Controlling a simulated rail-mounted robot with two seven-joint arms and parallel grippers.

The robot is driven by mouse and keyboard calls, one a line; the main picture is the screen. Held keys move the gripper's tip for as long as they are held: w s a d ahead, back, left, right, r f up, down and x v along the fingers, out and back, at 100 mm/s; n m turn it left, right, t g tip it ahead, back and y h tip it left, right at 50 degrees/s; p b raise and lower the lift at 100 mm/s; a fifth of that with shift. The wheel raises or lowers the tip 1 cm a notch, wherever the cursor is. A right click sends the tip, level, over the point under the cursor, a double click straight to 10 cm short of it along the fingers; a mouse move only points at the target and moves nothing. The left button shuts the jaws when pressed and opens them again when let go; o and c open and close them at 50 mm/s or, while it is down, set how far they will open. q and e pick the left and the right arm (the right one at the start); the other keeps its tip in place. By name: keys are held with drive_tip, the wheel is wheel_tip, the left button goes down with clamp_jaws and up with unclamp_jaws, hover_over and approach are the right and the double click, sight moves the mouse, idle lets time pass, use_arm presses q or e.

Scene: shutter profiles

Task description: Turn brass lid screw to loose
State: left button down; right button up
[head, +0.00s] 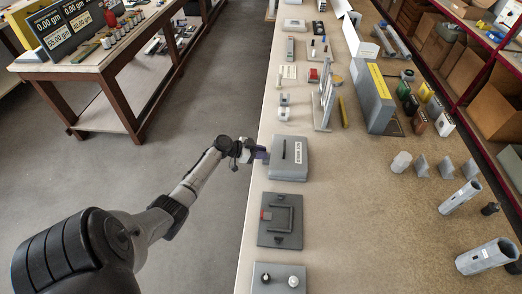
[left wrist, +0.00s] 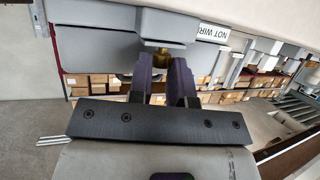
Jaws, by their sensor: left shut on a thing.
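The brass lid screw (left wrist: 160,61) shows in the left wrist view at the near side of a grey box (left wrist: 100,66). In the head view the same box (head: 289,172) lies on the bench near its left edge, with a dark bar and a white label on top; the screw itself is hidden there. My left gripper (head: 260,155) reaches the box's left side. In the left wrist view its two dark purple fingers (left wrist: 161,72) are shut on the brass screw from both sides. How far the screw is turned cannot be told. My right gripper is not in view.
A dark plate with a frame-shaped handle (head: 280,221) and a grey block with two knobs (head: 279,279) lie in front of the box. Upright grey profiles (head: 325,103) stand behind it. Bare bench (head: 345,210) lies to its right. A wooden table (head: 80,67) stands across the floor.

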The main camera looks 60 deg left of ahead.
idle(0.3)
use_arm(q)
drive_tip(key=c, duration=1.1)
unclamp_jaws()
drive_tip(key=v, duration=1.3)
drive_tip(key=shift+s+r+b, duration=0.1)
drive_tip(key=shift+s+b, duration=0.3)
drive_tip(key=shift+s, duration=0.05)
drive_tip(key=shift+o, duration=0.2)
drive_tip(key=shift+d, duration=0.1)
